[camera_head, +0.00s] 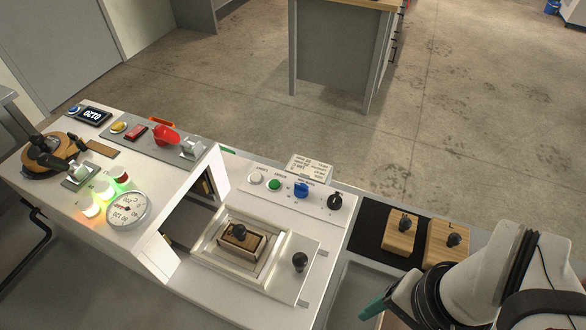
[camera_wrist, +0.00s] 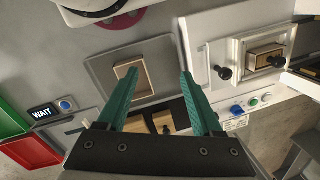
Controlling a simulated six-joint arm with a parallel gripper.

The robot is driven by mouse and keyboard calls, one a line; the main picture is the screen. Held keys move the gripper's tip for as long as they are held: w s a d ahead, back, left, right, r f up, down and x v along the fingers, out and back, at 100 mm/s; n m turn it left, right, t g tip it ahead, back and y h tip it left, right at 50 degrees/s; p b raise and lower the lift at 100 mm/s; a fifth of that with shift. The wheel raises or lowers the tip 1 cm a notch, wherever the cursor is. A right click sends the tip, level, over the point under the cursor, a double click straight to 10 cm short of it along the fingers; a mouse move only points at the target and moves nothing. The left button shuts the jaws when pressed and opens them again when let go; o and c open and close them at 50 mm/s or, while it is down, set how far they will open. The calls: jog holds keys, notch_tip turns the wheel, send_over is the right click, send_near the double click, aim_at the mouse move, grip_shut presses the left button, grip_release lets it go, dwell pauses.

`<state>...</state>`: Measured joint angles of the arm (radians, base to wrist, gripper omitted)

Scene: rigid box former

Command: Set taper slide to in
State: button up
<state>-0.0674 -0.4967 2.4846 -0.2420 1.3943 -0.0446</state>
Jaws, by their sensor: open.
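A white slide plate with a black knob (camera_head: 300,262) sits on the right part of the white machine, beside the tall housing with an opening. I take it for the taper slide; its label is not readable. It carries a raised square frame (camera_head: 228,266) with a wooden block (camera_head: 240,240) inside, topped by a black knob. In the wrist view the slide's knob (camera_wrist: 222,72) is right of my gripper (camera_wrist: 158,74). My gripper is open and empty, its green fingers apart. In the head view a green fingertip (camera_head: 376,306) shows at lower right, apart from the slide.
Two wooden blocks with black knobs (camera_head: 402,230) (camera_head: 448,240) stand on a dark mat right of the machine. A small wooden tray (camera_wrist: 133,75) lies beneath my fingers. Buttons and a blue knob (camera_head: 301,188) line the panel behind the slide. A gauge (camera_head: 127,209) is left.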

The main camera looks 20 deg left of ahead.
jog(key=w+a+r+n+h, duration=0.1)
jog(key=w+a+r+n, duration=0.3)
jog(key=w+a+n, duration=0.35)
jog(key=n, duration=0.5)
send_over(301, 258)
jog(key=shift+n+h, duration=0.25)
jog(key=shift+h, duration=0.05)
notch_tip(301, 258, down, 15)
jog(key=shift+r, duration=0.1)
grip_shut()
